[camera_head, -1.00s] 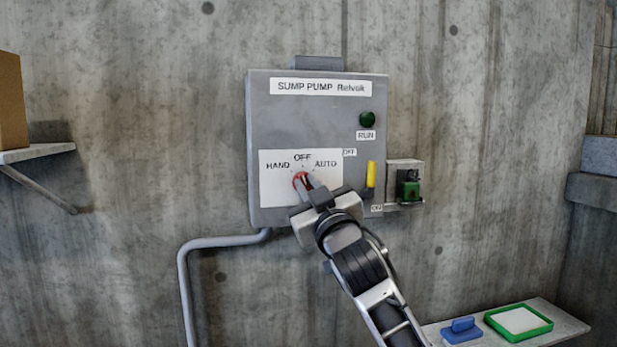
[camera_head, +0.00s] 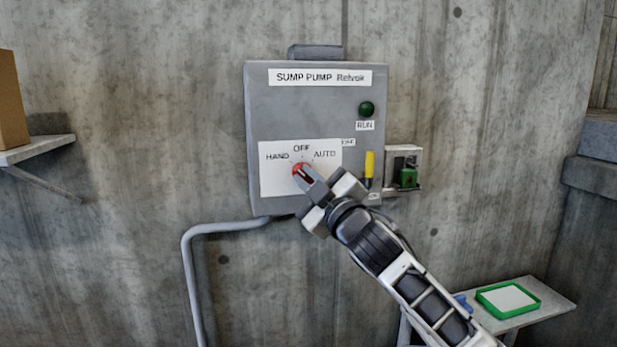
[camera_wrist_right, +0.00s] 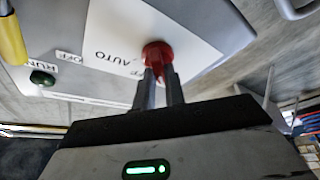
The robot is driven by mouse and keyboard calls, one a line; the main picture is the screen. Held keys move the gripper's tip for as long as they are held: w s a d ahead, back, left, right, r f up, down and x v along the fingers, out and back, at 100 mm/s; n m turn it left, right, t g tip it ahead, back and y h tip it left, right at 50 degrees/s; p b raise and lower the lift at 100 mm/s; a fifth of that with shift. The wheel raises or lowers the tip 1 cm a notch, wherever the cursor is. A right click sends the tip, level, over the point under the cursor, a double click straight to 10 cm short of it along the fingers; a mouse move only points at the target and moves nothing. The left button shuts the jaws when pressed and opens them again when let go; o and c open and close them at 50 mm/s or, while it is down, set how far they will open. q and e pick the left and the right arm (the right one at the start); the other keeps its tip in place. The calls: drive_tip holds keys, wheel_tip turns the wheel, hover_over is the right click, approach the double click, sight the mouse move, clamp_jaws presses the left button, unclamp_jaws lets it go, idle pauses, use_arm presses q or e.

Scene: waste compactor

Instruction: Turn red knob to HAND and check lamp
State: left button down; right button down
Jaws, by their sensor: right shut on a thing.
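The red knob (camera_head: 299,170) sits on the white label plate (camera_head: 271,184) marked HAND, OFF and AUTO, on the grey sump pump panel (camera_head: 270,115). My right gripper (camera_head: 306,173) is shut on the knob, coming from the lower right; its fingers hide part of it. In the right wrist view the red knob (camera_wrist_right: 157,55) is between the fingertips (camera_wrist_right: 158,76). I cannot tell exactly which position the knob points to. The RUN lamp (camera_head: 366,109) is dark green and looks unlit; the lamp also shows in the wrist view (camera_wrist_right: 42,78). My left gripper is not in view.
A yellow lever (camera_head: 369,165) is on the panel right of my gripper. A small box with a green part (camera_head: 408,178) is beside the panel. A shelf with a cardboard box (camera_head: 10,103) is at left. A green-rimmed tray (camera_head: 527,308) lies on the bench at lower right.

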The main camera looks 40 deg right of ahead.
drive_tip(key=c, duration=1.5)
unclamp_jaws()
drive_tip(key=shift+o, duration=0.2)
drive_tip(key=shift+s, duration=0.1)
use_arm(q)
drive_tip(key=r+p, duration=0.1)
drive_tip(key=p, duration=0.3)
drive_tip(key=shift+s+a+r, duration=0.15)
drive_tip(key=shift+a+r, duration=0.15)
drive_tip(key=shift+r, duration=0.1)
use_arm(e)
drive_tip(key=v, duration=1.5)
drive_tip(key=shift+s, duration=0.35)
drive_tip(key=shift+a+f, duration=0.1)
drive_tip(key=shift+a, duration=0.05)
